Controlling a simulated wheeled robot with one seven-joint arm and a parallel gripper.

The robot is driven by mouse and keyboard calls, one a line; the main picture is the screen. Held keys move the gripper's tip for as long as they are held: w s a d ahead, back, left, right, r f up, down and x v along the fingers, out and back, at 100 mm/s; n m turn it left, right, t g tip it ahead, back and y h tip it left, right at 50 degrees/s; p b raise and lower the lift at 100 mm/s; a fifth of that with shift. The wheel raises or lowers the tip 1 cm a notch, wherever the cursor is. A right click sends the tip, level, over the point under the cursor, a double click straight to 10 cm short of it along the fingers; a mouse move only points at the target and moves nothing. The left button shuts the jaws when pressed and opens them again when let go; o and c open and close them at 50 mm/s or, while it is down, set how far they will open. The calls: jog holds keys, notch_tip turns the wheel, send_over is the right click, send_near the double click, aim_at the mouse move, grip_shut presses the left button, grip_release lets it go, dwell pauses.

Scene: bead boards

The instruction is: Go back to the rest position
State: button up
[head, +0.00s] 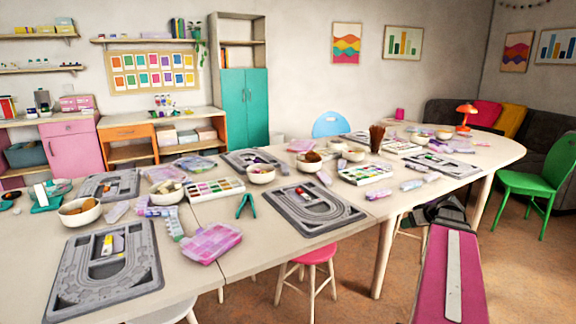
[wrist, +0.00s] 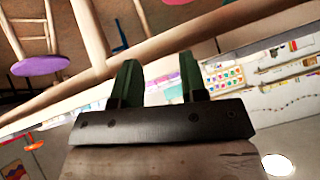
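My gripper (wrist: 158,72) shows in the wrist view with its two dark green fingers apart and nothing between them. In the head view my pink arm reaches up from the lower right, and its dark far end is beside the front edge of the long table (head: 235,262), over the floor. The finger tips cannot be made out there. The wrist view is turned over; the table edge runs slantwise behind the fingers, with coloured bead trays beyond.
Grey bead boards (head: 312,222), bowls, a pink organizer box (head: 210,243) and teal pliers (head: 246,205) lie on the table. A pink stool (head: 314,256) stands at its front, and a green chair (head: 540,184) at the right. Floor at the right is open.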

jog(key=s+a+f+m+g+h, duration=0.1)
jog(key=s+a+f+g, duration=0.1)
jog(key=a+f, duration=0.3)
jog(key=s+a+f+m+g+h, duration=0.1)
jog(key=s+a+f, duration=0.4)
jog(key=a, duration=0.8)
jog(key=s+a+f+m+g+h, duration=0.1)
jog(key=s+a+f+g+h, duration=0.2)
jog(key=a+f, duration=0.4)
jog(key=shift+s+a+m+g, duration=0.4)
jog(key=shift+s+a+g, duration=0.3)
jog(key=shift+a, duration=0.25)
jog(key=shift+f, duration=0.1)
